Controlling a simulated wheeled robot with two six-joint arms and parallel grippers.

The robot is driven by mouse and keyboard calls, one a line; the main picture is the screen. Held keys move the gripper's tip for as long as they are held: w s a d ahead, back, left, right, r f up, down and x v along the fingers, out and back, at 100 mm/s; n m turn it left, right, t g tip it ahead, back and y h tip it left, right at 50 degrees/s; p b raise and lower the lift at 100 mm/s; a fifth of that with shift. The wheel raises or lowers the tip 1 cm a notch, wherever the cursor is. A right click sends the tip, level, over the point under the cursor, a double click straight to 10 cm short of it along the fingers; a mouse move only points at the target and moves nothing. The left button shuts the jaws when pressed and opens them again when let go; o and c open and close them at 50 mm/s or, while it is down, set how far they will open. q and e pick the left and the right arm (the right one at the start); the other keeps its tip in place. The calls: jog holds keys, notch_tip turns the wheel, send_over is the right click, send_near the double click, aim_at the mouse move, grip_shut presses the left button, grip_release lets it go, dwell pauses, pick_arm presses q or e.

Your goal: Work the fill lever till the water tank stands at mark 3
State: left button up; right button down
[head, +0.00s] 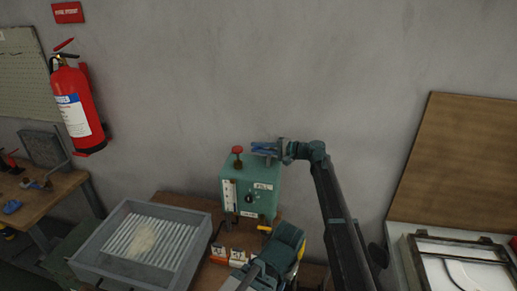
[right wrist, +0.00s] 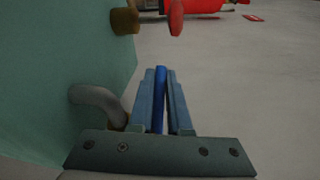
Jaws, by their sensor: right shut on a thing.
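The water tank is a green box (head: 262,186) against the wall in the head view, with a FILL label on its front. A pale upright gauge (head: 229,196) is on its front left; its marks and water level are too small to read. My right gripper (head: 264,149) is at the tank's upper right, shut on the blue fill lever. In the right wrist view, the blue fill lever (right wrist: 160,98) lies between the two fingers of my right gripper (right wrist: 160,92). The tank's green side (right wrist: 60,60) fills the left. My left gripper is not in view.
A red knob (head: 237,150) stands on top of the tank. A fire extinguisher (head: 78,105) hangs on the wall. A framed panel (head: 462,262) is at right.

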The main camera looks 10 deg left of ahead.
jog(key=shift+t, duration=0.3)
dwell(0.4)
jog(key=m+t, duration=0.2)
jog(key=m+t+h, duration=0.1)
jog(key=shift+w+a+t, duration=0.3)
jog(key=shift+w, duration=0.1)
jog(key=shift+w+a+m+t+h, duration=0.1)
jog(key=shift+w+m+t+h, duration=0.25)
jog(key=shift+m+t+h, duration=0.4)
jog(key=shift+w+a+m+t+h, duration=0.1)
jog(key=shift+w+m+t+h, duration=0.45)
jog(key=shift+t, duration=0.45)
jog(key=shift+w+m+t+h, duration=0.2)
jog(key=shift+m+t+h, duration=0.3)
jog(key=shift+m+t, duration=0.35)
jog(key=c, duration=1.2)
grip_release()
jog(key=shift+w, duration=0.1)
jog(key=shift+o, duration=0.2)
jog(key=p+v, duration=0.2)
jog(key=v, duration=1.2)
